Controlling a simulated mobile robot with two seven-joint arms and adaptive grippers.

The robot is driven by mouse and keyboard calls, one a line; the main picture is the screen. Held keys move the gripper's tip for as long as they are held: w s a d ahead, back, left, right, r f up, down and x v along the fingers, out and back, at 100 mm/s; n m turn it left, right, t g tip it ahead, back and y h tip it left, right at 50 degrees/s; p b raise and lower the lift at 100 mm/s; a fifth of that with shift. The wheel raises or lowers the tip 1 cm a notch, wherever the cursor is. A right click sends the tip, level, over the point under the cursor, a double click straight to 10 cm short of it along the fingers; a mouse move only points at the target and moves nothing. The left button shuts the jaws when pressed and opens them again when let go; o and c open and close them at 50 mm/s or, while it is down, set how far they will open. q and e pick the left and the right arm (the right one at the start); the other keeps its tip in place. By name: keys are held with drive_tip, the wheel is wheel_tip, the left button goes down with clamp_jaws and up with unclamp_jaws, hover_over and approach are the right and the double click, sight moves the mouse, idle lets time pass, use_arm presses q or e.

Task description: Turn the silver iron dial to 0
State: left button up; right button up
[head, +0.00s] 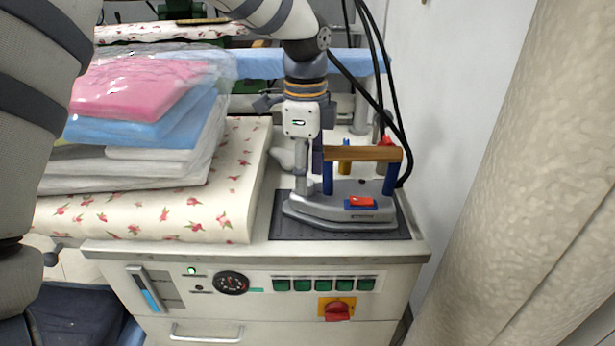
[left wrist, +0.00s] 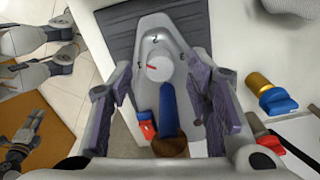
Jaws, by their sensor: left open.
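The silver iron (head: 345,212) lies on a dark mat (head: 283,220) on the machine's top, with a wooden handle bar (head: 365,154) on blue posts. Its round pale dial (left wrist: 160,68) shows in the left wrist view, with a red mark pointing left toward a numeral that is hard to read; a 2 stands above it. My left gripper (head: 312,180) points down over the iron's nose side. In the left wrist view its open fingers (left wrist: 160,82) stand on both sides of the dial. A grey gripper (left wrist: 25,140), apparently my right one, shows small at left.
A red switch (head: 361,201) sits on the iron. Folded bagged clothes (head: 140,110) lie left on a floral pad (head: 195,205). Black cables (head: 385,90) hang behind the iron. Valves with blue (left wrist: 277,102) and red handles are close at right in the wrist view. A curtain (head: 530,190) bounds the right.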

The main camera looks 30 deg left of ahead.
use_arm(q)
drive_tip(key=shift+f, duration=0.85)
drive_tip(key=shift+c, duration=0.2)
clamp_jaws()
drive_tip(key=shift+r, duration=0.1)
